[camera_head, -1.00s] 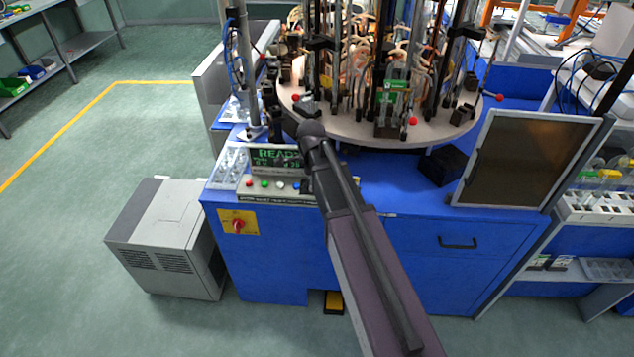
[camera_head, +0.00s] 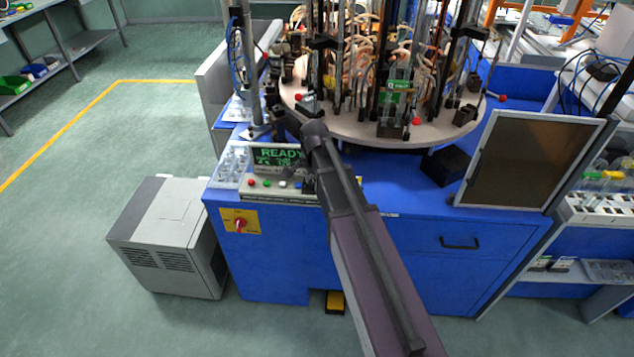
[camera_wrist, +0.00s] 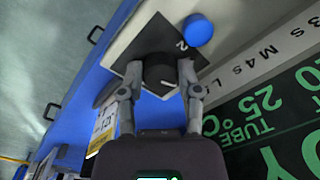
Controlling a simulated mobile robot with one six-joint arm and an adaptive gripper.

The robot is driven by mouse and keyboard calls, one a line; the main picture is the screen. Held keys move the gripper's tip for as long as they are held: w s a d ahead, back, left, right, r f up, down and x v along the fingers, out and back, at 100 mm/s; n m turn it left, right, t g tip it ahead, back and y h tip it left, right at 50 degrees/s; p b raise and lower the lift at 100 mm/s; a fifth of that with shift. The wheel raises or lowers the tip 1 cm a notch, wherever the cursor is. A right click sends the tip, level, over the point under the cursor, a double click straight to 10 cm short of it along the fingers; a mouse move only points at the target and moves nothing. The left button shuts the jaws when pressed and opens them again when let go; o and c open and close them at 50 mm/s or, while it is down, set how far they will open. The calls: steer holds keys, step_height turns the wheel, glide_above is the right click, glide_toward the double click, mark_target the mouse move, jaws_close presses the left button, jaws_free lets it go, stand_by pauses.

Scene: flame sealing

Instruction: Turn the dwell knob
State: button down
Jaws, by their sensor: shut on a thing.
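The dwell knob (camera_wrist: 158,72) is a round black knob with a white pointer mark. It sits on a black square plate (camera_wrist: 150,38) with a digit 2 at one corner. In the wrist view my gripper (camera_wrist: 159,82) has one finger on each side of the knob and is shut on it. In the head view the knob's place is at the right end of the control console (camera_head: 262,186), where my dark gripper (camera_head: 308,183) and arm cover it.
A blue button (camera_wrist: 199,30) is close beside the knob plate. The display (camera_head: 280,158) reads READY in green. A round table (camera_head: 350,128) with glassware and rods stands behind my arm. A framed dark panel (camera_head: 530,160) is at right.

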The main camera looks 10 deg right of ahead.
steer(key=shift+s+d, duration=0.15)
steer(key=shift+s, duration=0.15)
steer(key=c, duration=0.6)
jaws_free()
steer(key=shift+w, duration=0.1)
